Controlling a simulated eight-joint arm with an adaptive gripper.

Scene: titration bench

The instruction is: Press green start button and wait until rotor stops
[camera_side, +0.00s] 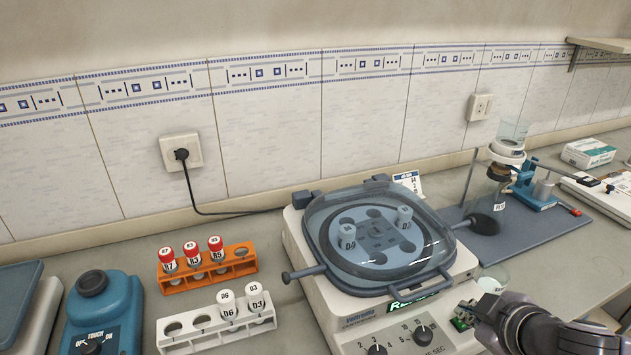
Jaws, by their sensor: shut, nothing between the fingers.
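The centrifuge (322,315) stands in the middle of the bench with its clear lid (322,222) down. Through the lid I see the rotor (365,268) with two white-capped tubes marked D, one at its left (347,236) and one at its upper right (404,217). The rotor looks sharp, with no motion blur. A small display (408,302) on the front shows green text, partly cut off by the lid handle. My gripper (466,316) is shut and empty at the right end of the front panel. A green patch shows at its tip; I cannot tell whether it is the start button or whether they touch.
An orange rack (205,277) holds several red-capped tubes, and a white rack (205,342) holds white-capped tubes. A blue mixer (118,300) stands at the left. A titration stand on a grey base (515,238) is behind right. Knobs (423,335) sit on the panel left of my gripper.

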